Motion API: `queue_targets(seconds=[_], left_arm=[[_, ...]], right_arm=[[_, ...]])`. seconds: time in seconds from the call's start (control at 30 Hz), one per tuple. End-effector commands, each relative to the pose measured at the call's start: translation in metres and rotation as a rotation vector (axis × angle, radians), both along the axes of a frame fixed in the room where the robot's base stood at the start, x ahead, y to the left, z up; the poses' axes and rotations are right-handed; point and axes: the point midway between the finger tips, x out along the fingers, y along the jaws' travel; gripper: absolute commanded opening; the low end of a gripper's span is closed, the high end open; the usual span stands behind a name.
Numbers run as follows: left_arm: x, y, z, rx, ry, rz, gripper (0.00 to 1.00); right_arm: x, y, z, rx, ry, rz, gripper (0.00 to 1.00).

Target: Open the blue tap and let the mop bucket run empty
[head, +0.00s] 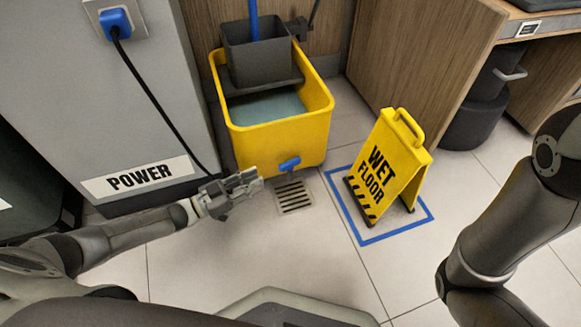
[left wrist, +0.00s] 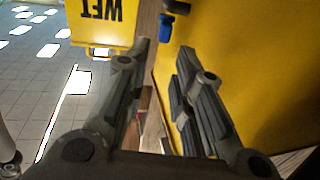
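The yellow mop bucket (head: 285,140) stands against the wooden panel in the head view, with grey-blue water (head: 265,107) in it. The blue tap (head: 289,163) sits low on its front, above a floor drain (head: 293,198). No stream shows below the tap. My left gripper (head: 257,181) is just left of the tap, near the bucket's front. In the left wrist view its fingers (left wrist: 163,52) are apart with nothing between them. The tap (left wrist: 166,24) shows beyond the fingertips there, beside the bucket's yellow wall (left wrist: 245,70). My right gripper is out of view.
A yellow wet floor sign (head: 388,165) stands inside a blue floor outline (head: 365,240) right of the drain. A grey power cabinet (head: 150,110) with a hanging black cord is left of the bucket. A grey wringer (head: 262,58) sits on the bucket.

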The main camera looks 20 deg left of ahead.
Motion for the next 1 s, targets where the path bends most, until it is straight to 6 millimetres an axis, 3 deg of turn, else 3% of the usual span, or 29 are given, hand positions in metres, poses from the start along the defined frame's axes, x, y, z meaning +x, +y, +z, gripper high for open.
queue_targets(seconds=[0.17, 0.63, 1.0], left_arm=[[0.009, -0.002, -0.005, 0.008, 0.005, 0.005, 0.23], [0.068, -0.058, -0.006, 0.007, 0.004, 0.004, 0.23], [0.08, -0.07, -0.003, 0.007, 0.006, 0.004, 0.23]], right_arm=[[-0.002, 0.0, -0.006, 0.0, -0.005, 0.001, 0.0], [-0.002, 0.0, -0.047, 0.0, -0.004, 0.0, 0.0], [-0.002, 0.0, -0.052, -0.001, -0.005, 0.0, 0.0]])
